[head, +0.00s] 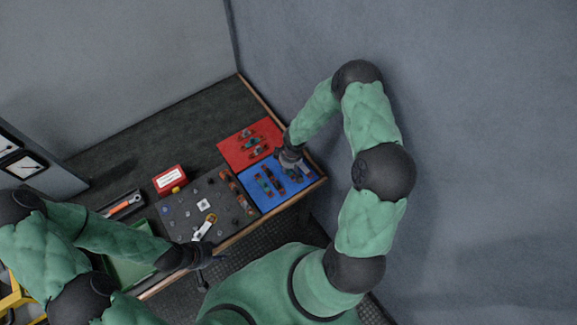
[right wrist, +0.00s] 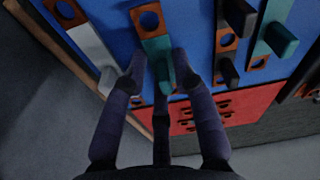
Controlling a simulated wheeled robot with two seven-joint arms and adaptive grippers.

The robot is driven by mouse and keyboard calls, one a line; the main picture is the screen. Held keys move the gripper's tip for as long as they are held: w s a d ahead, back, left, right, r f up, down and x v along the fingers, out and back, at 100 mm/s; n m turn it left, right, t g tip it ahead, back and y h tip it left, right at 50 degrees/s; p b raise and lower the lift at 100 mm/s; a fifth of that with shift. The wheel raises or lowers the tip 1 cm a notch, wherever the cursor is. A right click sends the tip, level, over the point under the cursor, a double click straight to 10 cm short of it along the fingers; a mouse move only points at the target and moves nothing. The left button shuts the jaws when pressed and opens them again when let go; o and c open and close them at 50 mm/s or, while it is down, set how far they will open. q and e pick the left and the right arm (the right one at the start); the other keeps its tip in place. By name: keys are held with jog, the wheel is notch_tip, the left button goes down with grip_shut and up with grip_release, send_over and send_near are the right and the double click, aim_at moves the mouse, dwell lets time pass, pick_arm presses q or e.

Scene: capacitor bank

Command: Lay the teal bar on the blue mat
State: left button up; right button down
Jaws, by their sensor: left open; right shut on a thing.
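The blue mat (head: 297,184) lies at the right end of the bench in the head view, and its blue surface fills the top of the right wrist view (right wrist: 190,22). My right gripper (head: 291,163) is over the mat's far right part. In the right wrist view my right gripper (right wrist: 160,70) is shut on a teal bar (right wrist: 156,46) with copper-coloured ends and a raised grip. The bar looks flat over the mat; whether it touches is unclear. My left gripper (head: 207,260) is open and empty by the bench's front edge.
A grey bar (right wrist: 94,44) lies left of the held bar; another teal bar (right wrist: 274,32) is to its right. A red mat (head: 232,149) with several bars adjoins the blue mat. A dark panel (head: 184,228) and a red box (head: 168,179) stand further left.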

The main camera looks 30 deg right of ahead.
jog(key=shift+f+b, duration=0.6)
jog(key=shift+b, duration=0.2)
dwell(0.4)
jog(key=c, duration=0.9)
grip_release()
jog(key=shift+r, duration=0.1)
jog(key=r, duration=0.4)
jog(key=s+r, duration=0.1)
jog(key=r, duration=0.6)
jog(key=shift+s+d+r, duration=0.2)
jog(key=shift+r, duration=0.2)
